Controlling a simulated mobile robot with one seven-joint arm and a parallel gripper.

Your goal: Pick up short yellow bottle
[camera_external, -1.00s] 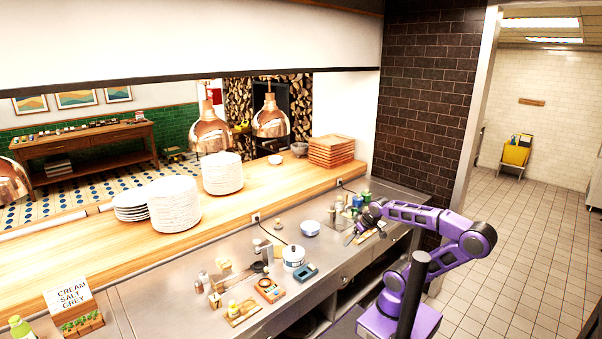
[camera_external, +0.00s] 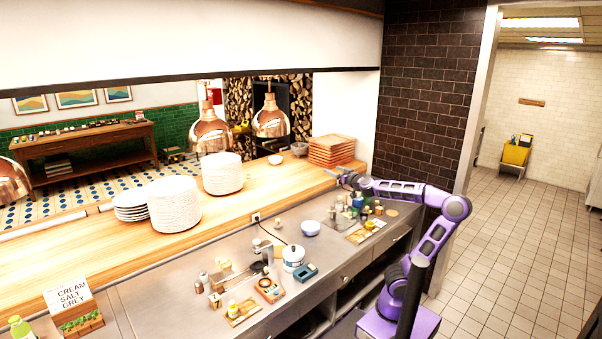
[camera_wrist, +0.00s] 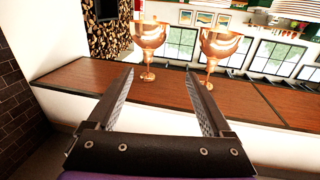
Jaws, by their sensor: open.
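My gripper (camera_external: 338,175) is raised near the front of the wooden pass ledge, at the right end of the counter. In the wrist view its two fingers (camera_wrist: 160,76) are spread apart with nothing between them. A small yellowish bottle (camera_external: 233,306) stands on a little wooden board at the front left of the counter. Another small yellowish item (camera_external: 370,225) is on a board at the right, below my arm, beside a cluster of small bottles. They are too small to tell which is the short yellow bottle. No bottle shows in the wrist view.
A stack of orange trays (camera_external: 332,151) stands on the wooden ledge (camera_external: 275,195) close to my gripper. Copper lamps (camera_external: 270,122) hang above it.

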